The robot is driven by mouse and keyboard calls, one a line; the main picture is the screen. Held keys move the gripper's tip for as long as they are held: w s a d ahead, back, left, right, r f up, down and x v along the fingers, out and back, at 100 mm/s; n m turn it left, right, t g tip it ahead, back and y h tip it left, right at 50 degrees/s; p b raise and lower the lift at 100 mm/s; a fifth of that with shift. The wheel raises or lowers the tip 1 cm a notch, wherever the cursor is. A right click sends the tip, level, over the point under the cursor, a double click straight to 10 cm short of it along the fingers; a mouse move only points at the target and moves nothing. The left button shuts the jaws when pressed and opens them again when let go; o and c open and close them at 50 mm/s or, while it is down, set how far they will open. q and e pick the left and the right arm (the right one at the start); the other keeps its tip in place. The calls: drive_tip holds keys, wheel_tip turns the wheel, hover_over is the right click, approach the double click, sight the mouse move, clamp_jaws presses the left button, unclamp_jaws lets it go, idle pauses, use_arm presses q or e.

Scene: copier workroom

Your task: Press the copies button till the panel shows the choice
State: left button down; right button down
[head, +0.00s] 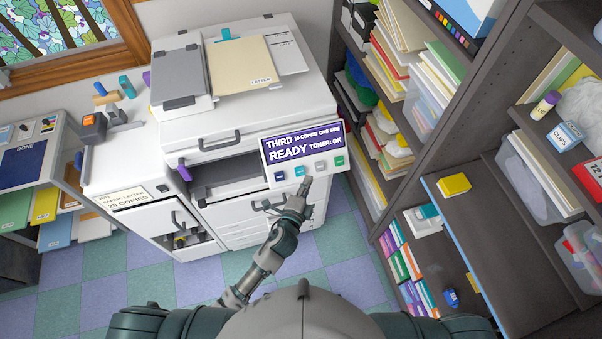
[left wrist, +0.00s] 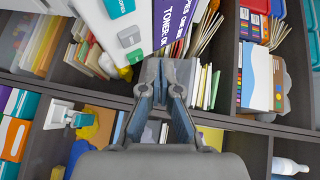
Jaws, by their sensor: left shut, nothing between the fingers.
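The copier's panel (head: 302,143) has a dark screen reading "THIRD", a small copies figure that I cannot read surely, "READY" and "TONER: OK". Below it are a dark blue button (head: 279,176), a teal button (head: 300,171), a grey button (head: 321,165) and a green button (head: 340,160). In the left wrist view the teal button (left wrist: 120,8) bears lettering like "COPIES". My left gripper (head: 306,182) is shut and empty, its tip just below the teal and grey buttons; contact cannot be told. It also shows in the left wrist view (left wrist: 162,75). My right gripper is out of view.
A card (head: 122,198) at the copier's left reads "20 COPIES". A folder marked "LETTER" (head: 241,64) lies on top of the copier (head: 315,100). Shelves with papers and binders stand close on the right. The tiled floor (head: 345,240) in front is clear.

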sight(301, 176)
use_arm(q)
drive_tip(key=w+f, duration=0.1)
drive_tip(key=w+a+f+b, duration=0.1)
drive_tip(key=w+f+b, duration=0.1)
drive_tip(key=w, duration=0.1)
drive_tip(key=shift+w+a+f, duration=0.1)
drive_tip(key=shift+a+f, duration=0.25)
drive_tip(key=shift+w, duration=0.1)
idle(1.0)
drive_tip(key=shift+w+a+f, duration=0.1)
drive_tip(key=shift+w+f, duration=0.1)
drive_tip(key=shift+w, duration=0.05)
drive_tip(key=shift+w+f+b, duration=0.1)
drive_tip(key=shift+f+b, duration=0.05)
drive_tip(key=shift+b, duration=0.15)
idle(0.4)
